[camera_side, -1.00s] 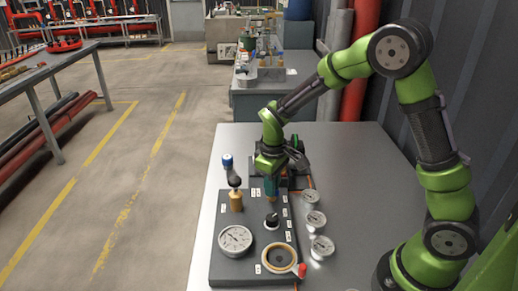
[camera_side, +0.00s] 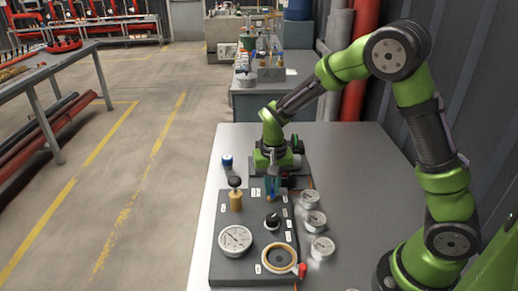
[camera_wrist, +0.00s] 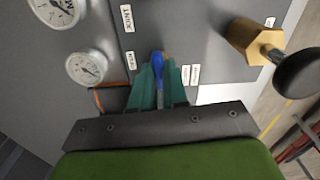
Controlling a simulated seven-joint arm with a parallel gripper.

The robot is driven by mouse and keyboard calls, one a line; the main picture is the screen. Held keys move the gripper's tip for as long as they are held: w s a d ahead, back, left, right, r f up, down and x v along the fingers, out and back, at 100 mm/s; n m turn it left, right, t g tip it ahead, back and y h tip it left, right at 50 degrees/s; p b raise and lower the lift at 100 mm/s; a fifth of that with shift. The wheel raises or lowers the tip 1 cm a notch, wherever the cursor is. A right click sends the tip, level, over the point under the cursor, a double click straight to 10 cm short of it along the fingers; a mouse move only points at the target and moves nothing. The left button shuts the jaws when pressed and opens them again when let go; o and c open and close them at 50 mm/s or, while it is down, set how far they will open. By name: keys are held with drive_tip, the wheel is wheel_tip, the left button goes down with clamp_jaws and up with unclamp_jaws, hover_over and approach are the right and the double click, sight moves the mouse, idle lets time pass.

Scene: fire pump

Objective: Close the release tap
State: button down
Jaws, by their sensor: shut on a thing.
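A small tap with a blue handle (camera_wrist: 157,63) sits on the grey panel (camera_side: 225,262), which lies on the table. The labels beside the tap are too small to read surely. My gripper (camera_wrist: 158,72) has teal fingers, and they are shut around the blue handle, which shows between their tips. In the side view my gripper (camera_side: 271,188) is low over the far part of the panel.
A brass valve with a dark knob (camera_side: 236,195) stands left of my gripper. A black knob (camera_side: 272,220), a large gauge (camera_side: 235,240) and a ring-shaped fitting (camera_side: 279,258) are nearer. Several small gauges (camera_side: 312,220) lie to the right. The table's right part is clear.

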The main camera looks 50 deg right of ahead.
drive_tip(key=shift+r+m, duration=0.1)
drive_tip(key=shift+m, duration=0.5)
drive_tip(key=c, duration=1.1)
unclamp_jaws()
drive_tip(key=shift+c, duration=0.2)
wheel_tip(320, 180, up, 17)
